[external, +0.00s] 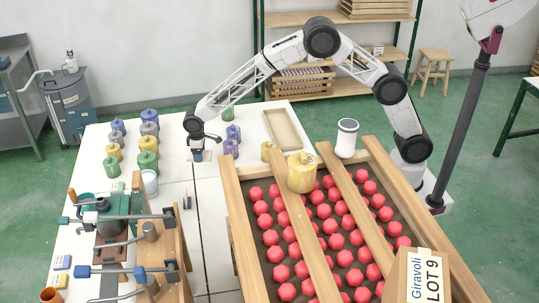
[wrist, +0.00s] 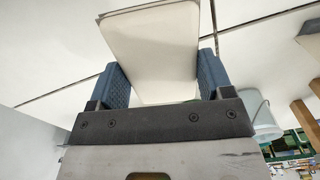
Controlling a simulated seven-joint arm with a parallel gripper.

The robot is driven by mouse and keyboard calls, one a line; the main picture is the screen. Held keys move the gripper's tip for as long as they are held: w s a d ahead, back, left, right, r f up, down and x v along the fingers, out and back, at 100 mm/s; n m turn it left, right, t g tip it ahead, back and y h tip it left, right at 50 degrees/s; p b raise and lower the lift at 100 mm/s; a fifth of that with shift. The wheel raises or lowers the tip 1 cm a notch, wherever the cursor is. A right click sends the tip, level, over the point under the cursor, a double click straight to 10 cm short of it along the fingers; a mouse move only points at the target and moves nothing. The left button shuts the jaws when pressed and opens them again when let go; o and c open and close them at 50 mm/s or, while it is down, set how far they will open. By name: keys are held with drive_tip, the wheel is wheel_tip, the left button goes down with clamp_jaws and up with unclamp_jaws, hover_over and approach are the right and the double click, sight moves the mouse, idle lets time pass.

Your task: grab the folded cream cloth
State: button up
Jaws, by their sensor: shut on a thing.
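The folded cream cloth (wrist: 155,50) shows large in the wrist view as a flat pale slab with rounded corners. It sits between the two blue finger pads of my gripper (wrist: 160,85), which is shut on it. In the external view my gripper (external: 198,156) points down over the white table, left of the tray of red pieces. The cloth is too small there to make out clearly. In the wrist view its lower end is partly hidden by the gripper body.
Several colored jars (external: 148,143) and a pale bucket (external: 149,183) stand left of my gripper. A beige shallow tray (external: 283,130) lies to the right. The wooden-framed tray (external: 231,205) of red pieces fills the right. The white table front of the gripper is mostly clear.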

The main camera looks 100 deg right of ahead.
drive_tip(key=shift+r, duration=1.85)
